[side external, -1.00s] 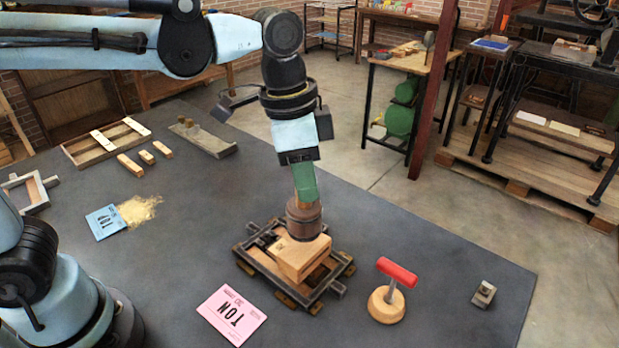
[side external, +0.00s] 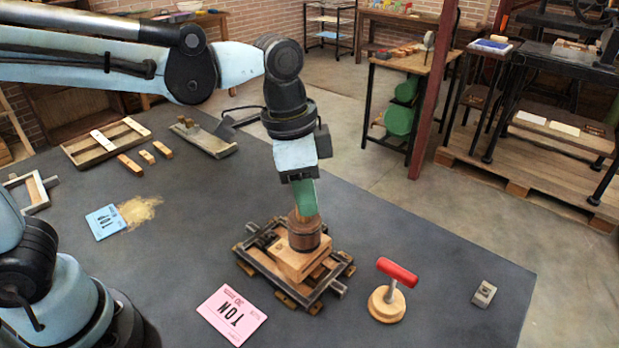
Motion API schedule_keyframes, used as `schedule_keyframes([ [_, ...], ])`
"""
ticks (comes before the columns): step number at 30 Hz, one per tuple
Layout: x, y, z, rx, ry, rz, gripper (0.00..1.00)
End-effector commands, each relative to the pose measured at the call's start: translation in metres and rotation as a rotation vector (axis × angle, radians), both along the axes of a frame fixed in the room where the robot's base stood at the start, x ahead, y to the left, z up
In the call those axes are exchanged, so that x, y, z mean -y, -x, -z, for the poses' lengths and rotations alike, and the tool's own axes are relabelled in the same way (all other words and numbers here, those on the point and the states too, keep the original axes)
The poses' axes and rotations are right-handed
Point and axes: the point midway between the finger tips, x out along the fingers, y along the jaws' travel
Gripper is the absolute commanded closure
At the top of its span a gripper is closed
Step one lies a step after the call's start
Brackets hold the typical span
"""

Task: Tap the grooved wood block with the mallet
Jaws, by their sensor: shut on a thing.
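My gripper (side external: 305,192) is shut on the mallet (side external: 304,232), which hangs head down below it; the handle is mostly hidden by the green fingers. The mallet's round, dark brown head is over the grooved wood block (side external: 292,266). The head appears to touch the block's top, though a small gap cannot be ruled out. The pale block lies inside a dark metal frame with wooden pieces (side external: 318,300) on the table. The head hides part of the block's top, and its groove cannot be made out.
A red-handled tool on a round wooden base (side external: 386,303) stands to the right, with a small metal piece (side external: 484,293) beyond it. A pink card (side external: 232,315) lies in front. A blue card (side external: 105,221), wooden bars and a tray (side external: 105,141) lie left. The right side of the table (side external: 430,250) is mostly clear.

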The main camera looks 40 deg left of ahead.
Motion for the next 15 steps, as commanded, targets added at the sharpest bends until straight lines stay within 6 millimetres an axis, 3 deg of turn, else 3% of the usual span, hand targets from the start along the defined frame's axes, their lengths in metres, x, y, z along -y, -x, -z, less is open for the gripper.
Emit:
schedule_keyframes([
  [5, 0.0, 0.0, 0.015, 0.0, 0.0, 0.0, 1.0],
  [11, 0.0, 0.0, 0.011, 0.0, 0.0, 0.0, 1.0],
  [15, 0.0, 0.0, -0.002, 0.0, 0.0, 0.0, 1.0],
])
